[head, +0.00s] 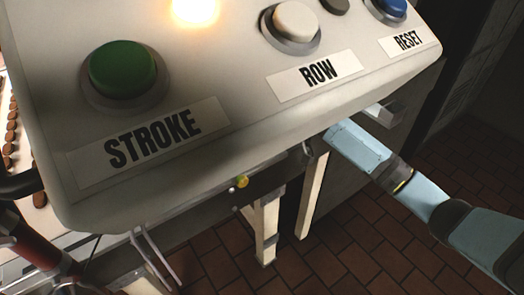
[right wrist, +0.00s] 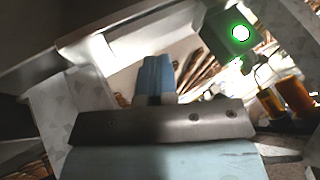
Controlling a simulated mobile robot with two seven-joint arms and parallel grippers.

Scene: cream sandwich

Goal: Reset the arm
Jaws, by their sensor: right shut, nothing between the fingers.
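A pale control panel (head: 230,75) fills the upper head view. It carries a green button (head: 123,68) labelled STROKE, a white button (head: 296,20) labelled ROW, a dark button cut by the top edge, and a blue button (head: 391,8) above the RESET label (head: 407,41). My light blue right arm comes in from the right and runs up to the panel's lower edge; its gripper is hidden in this view. In the right wrist view my right gripper (right wrist: 156,68) is shut and empty, its blue fingers together. My left gripper is not in view.
Brown biscuits (head: 11,135) lie on a pale surface at the left. The right wrist view shows a green-lit round light (right wrist: 241,33) on a box and amber containers (right wrist: 294,92). Pale posts (head: 266,230) stand on the brown tiled floor (head: 330,265) below the panel.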

